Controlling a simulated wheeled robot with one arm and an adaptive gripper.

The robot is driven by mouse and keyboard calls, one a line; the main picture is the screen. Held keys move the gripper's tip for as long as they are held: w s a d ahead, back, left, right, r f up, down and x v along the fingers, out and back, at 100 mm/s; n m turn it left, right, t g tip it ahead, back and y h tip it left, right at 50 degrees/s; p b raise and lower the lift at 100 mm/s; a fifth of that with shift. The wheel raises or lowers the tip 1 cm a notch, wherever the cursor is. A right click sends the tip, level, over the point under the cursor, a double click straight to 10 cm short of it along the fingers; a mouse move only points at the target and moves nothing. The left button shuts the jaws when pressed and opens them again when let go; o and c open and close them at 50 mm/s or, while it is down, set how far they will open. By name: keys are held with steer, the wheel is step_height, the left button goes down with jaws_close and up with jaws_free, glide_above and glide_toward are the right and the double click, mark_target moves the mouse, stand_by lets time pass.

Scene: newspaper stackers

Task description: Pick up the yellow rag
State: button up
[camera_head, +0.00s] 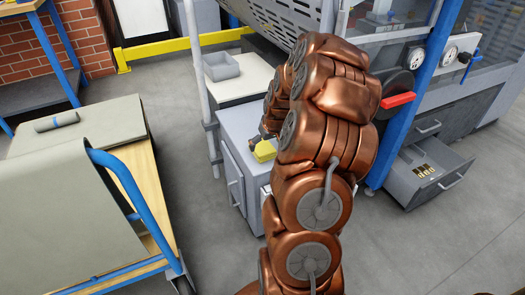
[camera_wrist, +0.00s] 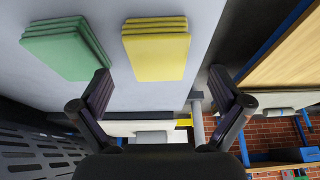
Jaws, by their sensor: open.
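The yellow rag (camera_wrist: 157,52) is a folded, layered square on a pale grey cabinet top (camera_wrist: 105,12), in the upper middle of the wrist view. A similar folded green rag (camera_wrist: 62,45) lies to its left. My gripper (camera_wrist: 160,84) is open and empty, with its two dark fingers spread wide on either side of the yellow rag's near edge in the picture. I cannot tell the height between them. In the head view the yellow rag (camera_head: 264,151) is partly hidden by my copper arm, which also hides most of the gripper and the green rag.
The rag stands on a grey cabinet (camera_head: 236,165) beside a grey post (camera_head: 202,90). A white surface with a grey bin (camera_head: 221,67) is behind it. A blue-handled cart (camera_head: 135,185) is at left, an open drawer (camera_head: 428,170) at right. Floor is clear between cart and cabinet.

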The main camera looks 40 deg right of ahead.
mark_target(265, 149)
steer(key=shift+b+x, duration=0.65)
steer(key=shift+x, duration=1.95)
steer(key=shift+s+d, duration=0.2)
steer(key=shift+s, duration=0.05)
steer(key=shift+c, duration=0.2)
steer(key=c, duration=1.1)
steer(key=shift+o, duration=0.2)
steer(key=shift+r, duration=0.15)
step_height(265, 149, up, 3)
steer(key=shift+r+p, duration=0.2)
steer(key=shift+p, duration=0.4)
steer(key=s+a+r+p, duration=0.1)
steer(key=s+a+p, duration=0.1)
steer(key=s+a, duration=0.8)
steer(key=shift+s+a+r, duration=0.2)
steer(key=shift+s+a, duration=0.05)
steer(key=shift+s, duration=0.8)
